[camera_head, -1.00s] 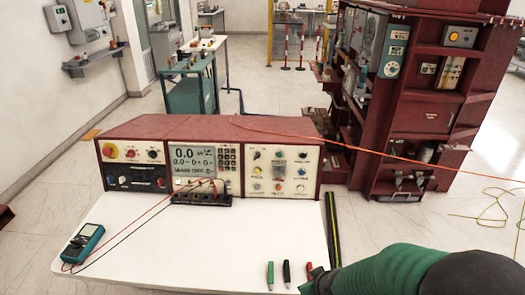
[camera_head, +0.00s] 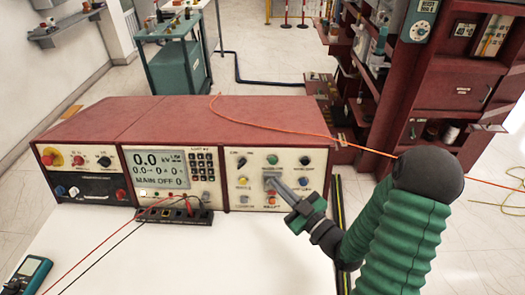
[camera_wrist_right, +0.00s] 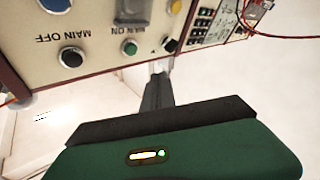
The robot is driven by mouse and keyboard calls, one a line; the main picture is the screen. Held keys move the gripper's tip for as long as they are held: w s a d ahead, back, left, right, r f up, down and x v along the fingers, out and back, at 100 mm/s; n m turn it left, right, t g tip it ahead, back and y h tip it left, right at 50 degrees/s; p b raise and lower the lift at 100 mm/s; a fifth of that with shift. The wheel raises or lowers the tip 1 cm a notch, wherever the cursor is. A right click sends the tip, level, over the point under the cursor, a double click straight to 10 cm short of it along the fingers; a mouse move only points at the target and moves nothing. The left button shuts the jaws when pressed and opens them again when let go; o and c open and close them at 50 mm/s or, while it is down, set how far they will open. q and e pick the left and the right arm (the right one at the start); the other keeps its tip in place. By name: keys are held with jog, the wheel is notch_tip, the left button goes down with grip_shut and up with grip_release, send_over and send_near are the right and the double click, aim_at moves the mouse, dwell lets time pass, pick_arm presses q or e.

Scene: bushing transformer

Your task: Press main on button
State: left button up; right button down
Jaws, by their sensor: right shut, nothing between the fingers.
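The control console (camera_head: 180,115) has a cream right panel with buttons and knobs. The green button (camera_head: 272,159) on its top row also shows in the right wrist view (camera_wrist_right: 129,47), beside the upside-down label "MAIN ON". The dark "MAIN OFF" button (camera_head: 305,160) sits to its right and also shows in the wrist view (camera_wrist_right: 72,56). My right gripper (camera_head: 270,181) is shut and empty, its tip in front of the panel just below the green button in the head view. The wrist view shows the tip (camera_wrist_right: 158,70) apart from the green button. My left gripper is out of view.
The console display (camera_head: 158,168) reads 0.0 kV and "MAIN:OFF". A black terminal strip (camera_head: 175,216) with red and black leads lies before it. A multimeter (camera_head: 28,275) is at the lower left. An orange cable (camera_head: 300,133) crosses the console top. The white tabletop (camera_head: 200,260) is mostly clear.

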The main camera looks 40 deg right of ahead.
jog(key=a+r, duration=0.2)
jog(key=a, duration=0.2)
jog(key=b, duration=0.2)
send_near(273, 161)
jog(key=w+a+r, duration=0.1)
jog(key=w+a, duration=0.2)
jog(key=w, duration=0.1)
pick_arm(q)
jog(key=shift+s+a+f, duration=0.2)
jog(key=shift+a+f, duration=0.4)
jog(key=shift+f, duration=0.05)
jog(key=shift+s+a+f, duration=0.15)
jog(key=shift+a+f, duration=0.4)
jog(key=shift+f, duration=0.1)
pick_arm(e)
jog(key=shift+w+d+r, duration=0.1)
jog(key=shift+w+d, duration=0.1)
jog(key=shift+w, duration=0.35)
jog(key=shift+w+d, duration=0.25)
jog(key=shift+w, duration=0.25)
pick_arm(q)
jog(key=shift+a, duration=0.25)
pick_arm(e)
jog(key=shift+a+r, duration=0.1)
jog(key=shift+a, duration=0.15)
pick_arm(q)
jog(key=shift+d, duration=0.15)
pick_arm(e)
jog(key=shift+d, duration=0.15)
jog(key=shift+w, duration=0.1)
